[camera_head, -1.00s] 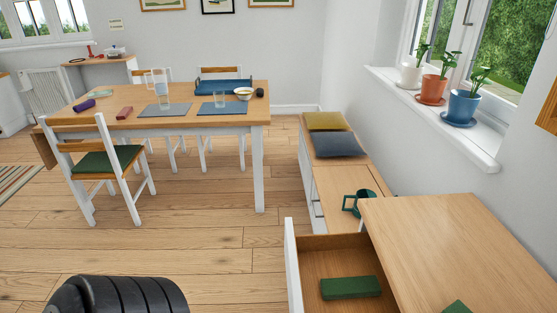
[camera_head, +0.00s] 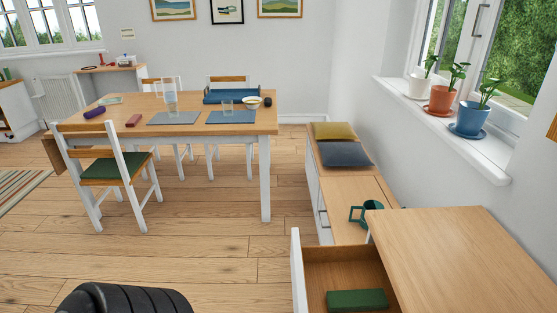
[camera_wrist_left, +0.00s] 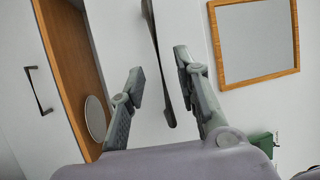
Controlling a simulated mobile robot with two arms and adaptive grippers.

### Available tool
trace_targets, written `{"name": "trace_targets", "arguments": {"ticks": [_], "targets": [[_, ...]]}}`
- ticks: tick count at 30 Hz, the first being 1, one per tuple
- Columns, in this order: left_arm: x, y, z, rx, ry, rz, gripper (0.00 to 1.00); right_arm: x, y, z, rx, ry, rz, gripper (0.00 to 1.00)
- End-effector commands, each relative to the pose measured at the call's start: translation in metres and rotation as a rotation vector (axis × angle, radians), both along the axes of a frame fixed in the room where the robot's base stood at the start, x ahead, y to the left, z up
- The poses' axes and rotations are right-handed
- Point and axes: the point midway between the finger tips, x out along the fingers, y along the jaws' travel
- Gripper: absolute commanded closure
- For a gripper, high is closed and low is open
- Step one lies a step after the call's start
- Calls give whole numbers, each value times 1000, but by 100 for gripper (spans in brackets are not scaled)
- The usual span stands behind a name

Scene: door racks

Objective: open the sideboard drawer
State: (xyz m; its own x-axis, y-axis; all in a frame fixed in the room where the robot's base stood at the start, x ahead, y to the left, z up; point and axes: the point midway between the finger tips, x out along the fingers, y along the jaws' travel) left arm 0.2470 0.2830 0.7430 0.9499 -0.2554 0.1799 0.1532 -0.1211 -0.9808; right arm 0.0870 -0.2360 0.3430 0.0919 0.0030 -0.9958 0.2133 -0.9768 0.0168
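The sideboard (camera_head: 440,245) with a wooden top stands at the lower right in the head view. A drawer (camera_head: 345,256) with a white front stands pulled out from its left side, and a green box (camera_head: 357,300) lies in it. In the left wrist view, my left gripper (camera_wrist_left: 159,62) has its two fingers apart. A dark, narrow strip (camera_wrist_left: 165,85) shows between and beyond them; I cannot tell whether they touch it. A white front with a dark handle (camera_wrist_left: 40,90) and a wooden interior (camera_wrist_left: 70,65) holding a pale round object (camera_wrist_left: 95,118) show at the left. My right gripper is out of view.
A dining table (camera_head: 185,135) and a chair (camera_head: 105,170) stand at the left. Potted plants line the windowsill (camera_head: 440,125).

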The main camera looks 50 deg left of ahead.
Motion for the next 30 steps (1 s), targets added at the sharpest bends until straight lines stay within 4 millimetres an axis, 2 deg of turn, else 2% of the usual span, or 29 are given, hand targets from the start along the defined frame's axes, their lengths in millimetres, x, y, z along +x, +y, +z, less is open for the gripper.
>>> {"name": "trace_targets", "arguments": {"ticks": [1, 6, 12, 18, 30], "targets": [[-12, 4, -3, 0, 5, 2, 70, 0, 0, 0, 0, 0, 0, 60], [-47, 13, -10, 2, 5, 2, 70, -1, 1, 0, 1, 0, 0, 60], [-74, 20, -15, 2, 3, 0, 70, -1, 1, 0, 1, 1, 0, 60], [-82, 22, -16, 1, 1, 0, 70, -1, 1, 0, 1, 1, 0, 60], [-82, 22, -16, 1, 1, 0, 70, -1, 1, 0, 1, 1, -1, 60]]}}
